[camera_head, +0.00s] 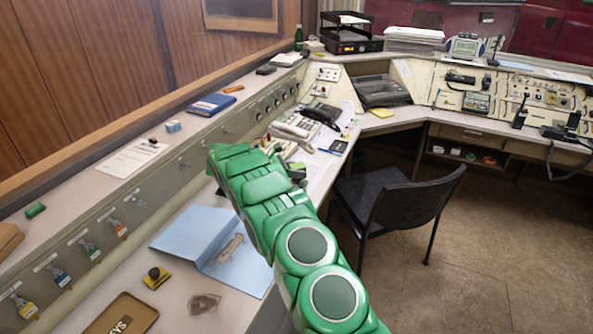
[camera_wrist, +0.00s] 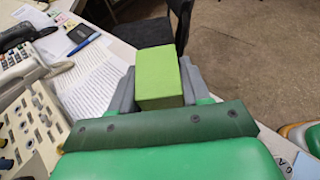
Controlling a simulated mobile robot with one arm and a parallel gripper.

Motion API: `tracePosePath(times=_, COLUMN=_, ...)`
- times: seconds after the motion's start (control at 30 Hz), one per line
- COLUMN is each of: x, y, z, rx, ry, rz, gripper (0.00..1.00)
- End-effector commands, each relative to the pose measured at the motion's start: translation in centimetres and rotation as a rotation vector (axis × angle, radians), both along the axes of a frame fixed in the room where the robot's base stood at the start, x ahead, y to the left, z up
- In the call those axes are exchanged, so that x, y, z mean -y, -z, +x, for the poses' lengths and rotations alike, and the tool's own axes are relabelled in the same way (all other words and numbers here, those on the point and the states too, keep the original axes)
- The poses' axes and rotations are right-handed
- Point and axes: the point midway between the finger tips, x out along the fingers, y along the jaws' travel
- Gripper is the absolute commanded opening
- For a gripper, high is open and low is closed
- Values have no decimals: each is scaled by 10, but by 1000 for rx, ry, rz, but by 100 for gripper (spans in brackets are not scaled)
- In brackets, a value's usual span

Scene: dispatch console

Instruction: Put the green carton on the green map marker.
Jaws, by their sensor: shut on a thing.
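The green carton (camera_wrist: 158,78) is a light green box in the wrist view. My gripper (camera_wrist: 160,84) is shut on it, with a grey finger on each side. The carton is held above the desk's front edge, with papers to its left and the chair beyond. In the head view my green arm reaches over the desk and hides the gripper and carton. I cannot make out a green map marker for certain; a small green block (camera_head: 35,210) lies on the left ledge.
A black chair (camera_head: 397,205) stands close to the desk, right of my arm. A telephone (camera_head: 293,127) and papers lie beyond the arm. A blue folder (camera_head: 195,235), a yellow-black stamp (camera_head: 156,277) and a brown key tray (camera_head: 125,315) are on the near desk.

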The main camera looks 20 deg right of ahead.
Motion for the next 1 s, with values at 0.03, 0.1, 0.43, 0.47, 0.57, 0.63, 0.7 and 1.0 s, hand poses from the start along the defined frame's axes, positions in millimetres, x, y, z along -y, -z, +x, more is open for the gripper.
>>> tracePosePath(times=0.03, x=0, y=1, z=0, rx=0, ry=0, rz=0, gripper=50)
tracePosePath(times=0.1, x=0, y=0, z=0, rx=0, ry=0, rz=0, gripper=60)
tracePosePath(times=0.43, x=0, y=0, z=0, rx=0, ry=0, rz=0, gripper=72)
tracePosePath(times=0.47, x=0, y=0, z=0, rx=0, ry=0, rz=0, gripper=72)
tracePosePath(times=0.57, x=-1, y=-4, z=0, rx=1, ry=-1, rz=0, gripper=72)
tracePosePath(times=0.63, x=-7, y=-6, z=0, rx=1, ry=-1, rz=0, gripper=72)
tracePosePath(times=0.7, x=-16, y=-10, z=0, rx=1, ry=0, rz=0, gripper=72)
tracePosePath(times=1.0, x=-67, y=-31, z=0, rx=2, ry=-1, rz=0, gripper=72)
